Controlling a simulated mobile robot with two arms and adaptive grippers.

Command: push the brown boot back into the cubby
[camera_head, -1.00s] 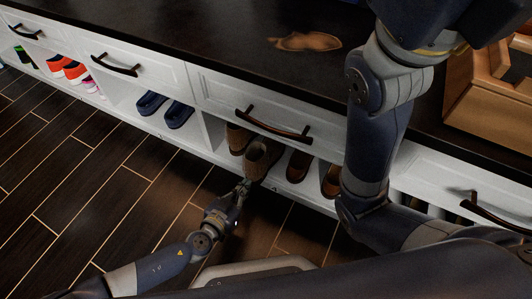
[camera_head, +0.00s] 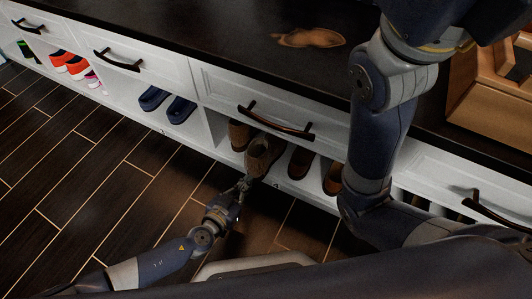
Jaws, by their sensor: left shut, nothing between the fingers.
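A pair of brown boots stands in a cubby below a drawer. The nearer brown boot (camera_head: 259,156) sits at the cubby's front edge, with its toe toward me. The other brown boot (camera_head: 239,136) stands to its left and farther in. My left gripper (camera_head: 245,183) is shut, with nothing between its fingers, at the lower front of the nearer boot. Its tips look to be at or against the boot; I cannot tell if they touch. The cubby (camera_head: 217,131) is white. My right gripper is out of view; only my right arm shows.
Dark brown shoes (camera_head: 300,162) stand to the right of the boots. Blue slippers (camera_head: 180,109) and orange shoes (camera_head: 78,68) sit in cubbies to the left. A drawer handle (camera_head: 275,123) juts out above the boots. The wood floor (camera_head: 90,170) at left is clear.

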